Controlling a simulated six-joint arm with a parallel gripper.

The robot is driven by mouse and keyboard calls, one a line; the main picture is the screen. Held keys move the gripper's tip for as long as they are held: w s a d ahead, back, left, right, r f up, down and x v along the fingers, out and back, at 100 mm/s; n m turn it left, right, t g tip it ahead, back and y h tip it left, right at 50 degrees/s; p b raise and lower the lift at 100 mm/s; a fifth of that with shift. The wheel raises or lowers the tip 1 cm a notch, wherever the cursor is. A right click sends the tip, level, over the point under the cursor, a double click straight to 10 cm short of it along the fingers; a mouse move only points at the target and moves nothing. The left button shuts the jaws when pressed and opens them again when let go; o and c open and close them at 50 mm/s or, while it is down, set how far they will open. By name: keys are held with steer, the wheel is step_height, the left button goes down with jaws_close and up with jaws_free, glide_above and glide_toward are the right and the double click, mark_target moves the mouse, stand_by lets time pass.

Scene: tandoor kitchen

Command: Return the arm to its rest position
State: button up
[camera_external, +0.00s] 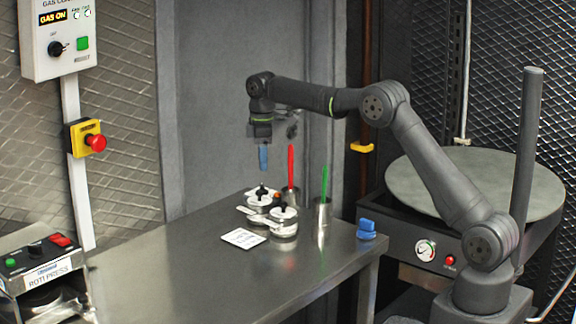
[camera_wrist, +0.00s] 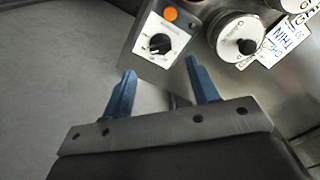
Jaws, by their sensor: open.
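My gripper (camera_external: 263,158) is above the far side of the steel table (camera_external: 180,262), with its blue fingers pointing down. In the wrist view, the two blue fingers of my gripper (camera_wrist: 160,66) are apart with nothing held between them. My arm reaches left from its base at the right, with the elbow raised and the wrist bent down. The gripper is clear of the table top and of the lidded pots (camera_external: 284,226).
A red stick (camera_external: 291,166) and a green stick (camera_external: 325,182) stand in steel cups. A white card (camera_external: 243,238) lies by the pots. A box with a black knob (camera_wrist: 160,44) shows in the wrist view. A blue item (camera_external: 366,229) is at the table's right.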

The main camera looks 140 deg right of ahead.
mark_target(262, 185)
step_height(262, 185, down, 7)
steer(key=shift+f, duration=0.1)
steer(key=shift+n, duration=0.3)
steer(key=n, duration=0.7)
steer(key=shift+d, duration=0.15)
steer(key=n, duration=0.8)
steer(key=shift+d, duration=0.1)
